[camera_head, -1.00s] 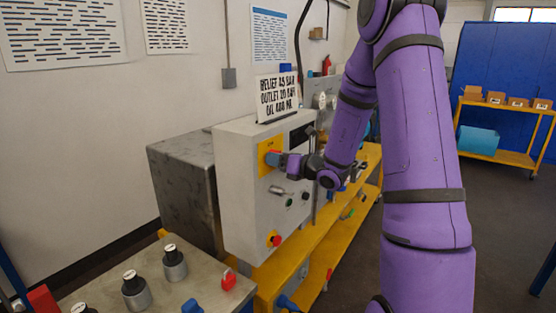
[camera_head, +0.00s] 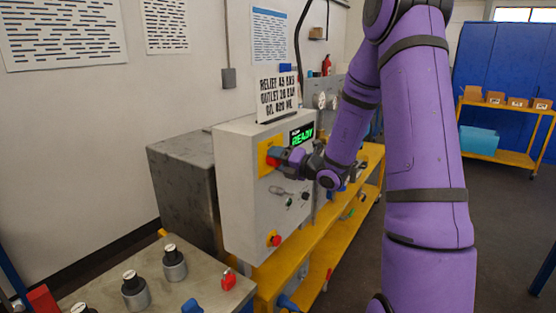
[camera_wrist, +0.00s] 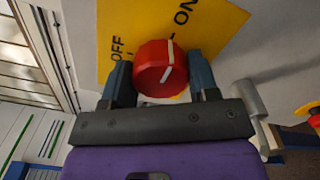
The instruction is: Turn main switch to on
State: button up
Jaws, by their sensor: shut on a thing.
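The main switch is a red round knob (camera_wrist: 155,62) with a white line, on a yellow plate (camera_wrist: 220,25) marked OFF and ON. In the wrist view the line points up the picture, roughly towards the ON side. My gripper (camera_wrist: 160,85) is shut on the knob, one dark finger on either side. In the head view my gripper (camera_head: 276,158) is at the yellow plate (camera_head: 264,150) on the front of the grey control box (camera_head: 240,195) and mostly hides the knob. The display (camera_head: 302,136) is lit green and reads READY.
Below the switch are a lever (camera_head: 281,191), small buttons and a red button (camera_head: 274,240) on yellow. A bench with dark-topped metal cylinders (camera_head: 135,290) is at front left. A yellow trolley (camera_head: 500,150) is far right.

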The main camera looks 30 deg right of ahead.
jog(key=shift+f, duration=0.1)
dwell(0.4)
jog(key=o, duration=0.9)
jog(key=shift+s, duration=0.1)
jog(key=v, duration=1)
jog(key=shift+s+d, duration=0.1)
jog(key=shift+s, duration=0.2)
